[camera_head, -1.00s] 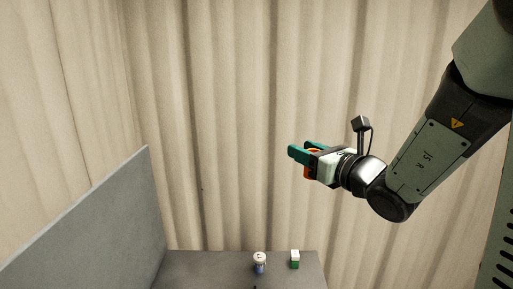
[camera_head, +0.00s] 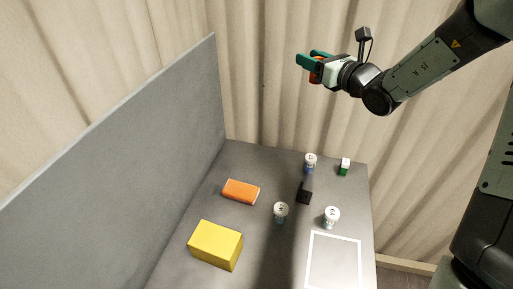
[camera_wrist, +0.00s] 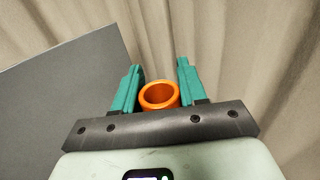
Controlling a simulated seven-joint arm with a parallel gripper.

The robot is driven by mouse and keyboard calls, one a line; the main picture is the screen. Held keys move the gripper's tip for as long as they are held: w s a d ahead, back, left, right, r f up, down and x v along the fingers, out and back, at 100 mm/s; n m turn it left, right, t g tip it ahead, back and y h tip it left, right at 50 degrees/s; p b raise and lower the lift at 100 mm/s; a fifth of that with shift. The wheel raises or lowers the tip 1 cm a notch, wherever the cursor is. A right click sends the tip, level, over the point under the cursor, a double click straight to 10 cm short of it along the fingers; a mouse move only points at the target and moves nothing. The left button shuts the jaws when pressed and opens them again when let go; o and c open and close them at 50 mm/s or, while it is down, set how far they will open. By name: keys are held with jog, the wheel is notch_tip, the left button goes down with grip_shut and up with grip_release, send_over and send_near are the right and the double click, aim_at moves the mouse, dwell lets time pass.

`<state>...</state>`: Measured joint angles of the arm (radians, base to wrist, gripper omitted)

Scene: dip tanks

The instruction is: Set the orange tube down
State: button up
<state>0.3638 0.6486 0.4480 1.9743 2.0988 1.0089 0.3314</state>
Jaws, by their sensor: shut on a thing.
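My gripper (camera_head: 308,61) is held high above the table, near the curtain at the upper right of the head view. Its teal fingers are shut on the orange tube (camera_head: 315,76), which is mostly hidden by the fingers and palm there. In the wrist view the orange tube (camera_wrist: 159,96) shows its round open end between the two fingers (camera_wrist: 157,86), close to the palm. Nothing is under the tube at this height but air.
The grey table (camera_head: 262,166) bears an orange block (camera_head: 241,191), a yellow box (camera_head: 215,245), several white-topped cans (camera_head: 281,212), a black object (camera_head: 304,193) and a green-and-white block (camera_head: 344,167). A white square outline (camera_head: 333,262) at the front right is empty. A grey panel (camera_head: 130,160) stands along the left.

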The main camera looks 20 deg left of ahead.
jog(key=s+a+f+n+g+y, duration=0.1)
jog(key=a+f+n+g+y, duration=0.2)
jog(key=a+f, duration=0.7)
jog(key=s+a+f+n+g+y, duration=0.1)
jog(key=s+a+f+n+g, duration=0.3)
jog(key=a+f, duration=0.6)
jog(key=shift+m+g, duration=0.5)
jog(key=shift+w+d+f, duration=0.4)
jog(key=shift+f, duration=1.6)
jog(key=shift+w+d+f, duration=0.35)
jog(key=shift+d+f, duration=0.05)
jog(key=shift+f, duration=1.6)
jog(key=shift+w+d+f, duration=0.4)
jog(key=shift+f, duration=1.6)
jog(key=shift+f, duration=0.15)
jog(key=shift+f, duration=0.55)
jog(key=o, duration=1.1)
jog(key=shift+s+f, duration=0.1)
jog(key=shift+s, duration=0.05)
